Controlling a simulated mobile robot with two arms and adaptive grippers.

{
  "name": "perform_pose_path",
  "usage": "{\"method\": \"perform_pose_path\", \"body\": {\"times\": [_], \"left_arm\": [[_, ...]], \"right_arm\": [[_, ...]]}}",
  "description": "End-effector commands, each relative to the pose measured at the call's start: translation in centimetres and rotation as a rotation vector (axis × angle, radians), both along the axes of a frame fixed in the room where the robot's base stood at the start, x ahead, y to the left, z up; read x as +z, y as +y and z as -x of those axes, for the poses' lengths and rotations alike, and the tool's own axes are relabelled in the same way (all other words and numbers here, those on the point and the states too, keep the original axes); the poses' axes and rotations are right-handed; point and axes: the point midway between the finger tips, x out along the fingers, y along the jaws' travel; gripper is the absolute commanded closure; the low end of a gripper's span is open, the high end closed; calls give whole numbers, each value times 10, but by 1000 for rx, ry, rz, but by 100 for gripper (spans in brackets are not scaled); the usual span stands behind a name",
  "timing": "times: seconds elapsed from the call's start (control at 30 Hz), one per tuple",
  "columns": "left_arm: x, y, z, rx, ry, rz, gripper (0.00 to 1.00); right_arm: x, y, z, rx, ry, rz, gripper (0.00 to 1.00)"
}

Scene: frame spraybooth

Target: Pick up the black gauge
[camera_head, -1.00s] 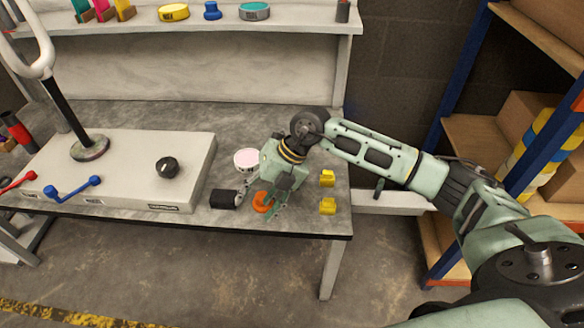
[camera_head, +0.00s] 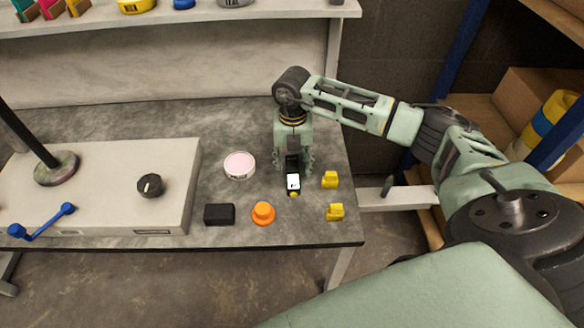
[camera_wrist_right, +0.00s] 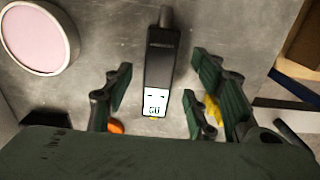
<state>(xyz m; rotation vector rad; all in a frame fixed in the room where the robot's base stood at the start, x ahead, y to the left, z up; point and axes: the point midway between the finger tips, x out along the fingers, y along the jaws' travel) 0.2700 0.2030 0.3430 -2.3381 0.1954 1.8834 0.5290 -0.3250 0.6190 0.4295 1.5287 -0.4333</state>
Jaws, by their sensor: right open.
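The black gauge (camera_head: 292,184) lies on the grey workbench, with a white display face at its near end and a small yellow tip. In the right wrist view the gauge (camera_wrist_right: 161,62) lies lengthwise between the fingers, its white face towards the palm. My right gripper (camera_head: 293,164) is open above the gauge, its fingers on either side with gaps to it; the same gripper (camera_wrist_right: 162,85) shows at the bottom of the right wrist view. In the head view, part of the gauge's dark body is hidden by the gripper. My left gripper is out of view.
An orange knobbed piece (camera_head: 263,213), a black block (camera_head: 220,214) and a round pink-topped tub (camera_head: 239,165) lie left of the gauge. Two yellow pieces (camera_head: 330,180) lie to its right. A grey panel box (camera_head: 100,180) fills the bench's left; shelving (camera_head: 470,110) stands right.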

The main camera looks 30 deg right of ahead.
Motion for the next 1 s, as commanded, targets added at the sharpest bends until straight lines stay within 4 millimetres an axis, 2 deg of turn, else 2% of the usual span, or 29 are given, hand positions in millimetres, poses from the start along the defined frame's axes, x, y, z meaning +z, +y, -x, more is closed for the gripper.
{"method": "perform_pose_path", "body": {"times": [0.03, 0.13, 0.4, 1.0], "left_arm": [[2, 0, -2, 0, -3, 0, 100], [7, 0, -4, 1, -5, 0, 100], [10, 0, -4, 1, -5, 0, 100], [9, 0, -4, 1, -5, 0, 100]], "right_arm": [[-9, 1, 0, 0, 0, -1, 48], [-19, 1, 0, 0, 0, -2, 48], [-22, 1, 0, 0, -2, -3, 48], [-21, 1, 0, 1, -2, -3, 100]]}}
